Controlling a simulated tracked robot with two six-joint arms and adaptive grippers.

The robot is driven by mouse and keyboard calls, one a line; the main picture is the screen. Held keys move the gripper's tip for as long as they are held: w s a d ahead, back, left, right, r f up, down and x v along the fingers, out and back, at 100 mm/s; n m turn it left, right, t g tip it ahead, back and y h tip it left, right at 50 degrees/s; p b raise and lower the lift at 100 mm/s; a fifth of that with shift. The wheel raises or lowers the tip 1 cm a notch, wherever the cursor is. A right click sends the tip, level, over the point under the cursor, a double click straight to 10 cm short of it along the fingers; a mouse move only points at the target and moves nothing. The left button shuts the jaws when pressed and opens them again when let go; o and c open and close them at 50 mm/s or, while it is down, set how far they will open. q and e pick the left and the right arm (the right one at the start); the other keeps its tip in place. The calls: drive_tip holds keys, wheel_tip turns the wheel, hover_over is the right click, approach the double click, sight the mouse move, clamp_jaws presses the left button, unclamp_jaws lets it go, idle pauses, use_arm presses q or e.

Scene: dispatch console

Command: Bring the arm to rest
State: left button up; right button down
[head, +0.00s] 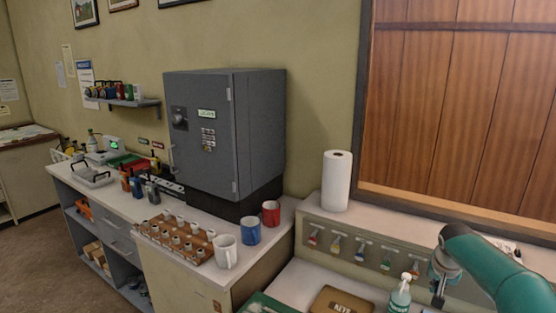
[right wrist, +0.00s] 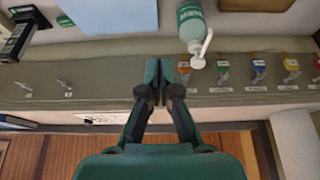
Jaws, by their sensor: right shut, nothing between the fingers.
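My right arm, teal, comes in from the right edge of the head view and bends down over the counter. Its gripper (head: 438,292) is small and partly hidden there, in front of the key ledge. In the right wrist view the right gripper (right wrist: 161,72) shows its dark fingers together with nothing between them. It is beside the white nozzle of a green-labelled pump bottle (right wrist: 191,22), apart from it as far as I can tell. The same bottle (head: 400,297) stands left of the gripper in the head view. My left gripper is not in view.
A ledge with several colour-tagged keys (head: 335,245) runs behind the gripper; the tags (right wrist: 259,68) show in the right wrist view. A paper roll (head: 336,182) stands on the ledge. A brown box (head: 341,302) lies left of the bottle. A grey safe (head: 224,135) and mugs (head: 250,230) are farther left.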

drive_tip(key=s+a+f+n+g+y, duration=0.1)
drive_tip(key=s+a+f, duration=0.3)
drive_tip(key=f, duration=0.3)
drive_tip(key=s+a+f+g+y, duration=0.1)
drive_tip(key=s+a+f+g, duration=0.1)
drive_tip(key=s+a+f, duration=0.3)
drive_tip(key=s+a+f+n+g+y, duration=0.1)
drive_tip(key=s+a+f, duration=0.3)
drive_tip(key=a+f, duration=0.3)
drive_tip(key=shift+s+f+n+y, duration=0.15)
drive_tip(key=shift+f, duration=0.4)
drive_tip(key=shift+s+f+n+y, duration=0.15)
drive_tip(key=shift+f, duration=0.4)
drive_tip(key=s+a+f+y, duration=0.1)
drive_tip(key=s+a+f, duration=0.1)
drive_tip(key=s+a, duration=0.2)
drive_tip(key=s+a+f+n+y, duration=0.1)
drive_tip(key=s+a, duration=0.3)
drive_tip(key=s, duration=0.7)
drive_tip(key=s+a+f, duration=0.4)
drive_tip(key=s+a, duration=0.1)
drive_tip(key=s, duration=0.3)
drive_tip(key=shift+n+t+y, duration=0.3)
drive_tip(key=shift+y, duration=0.1)
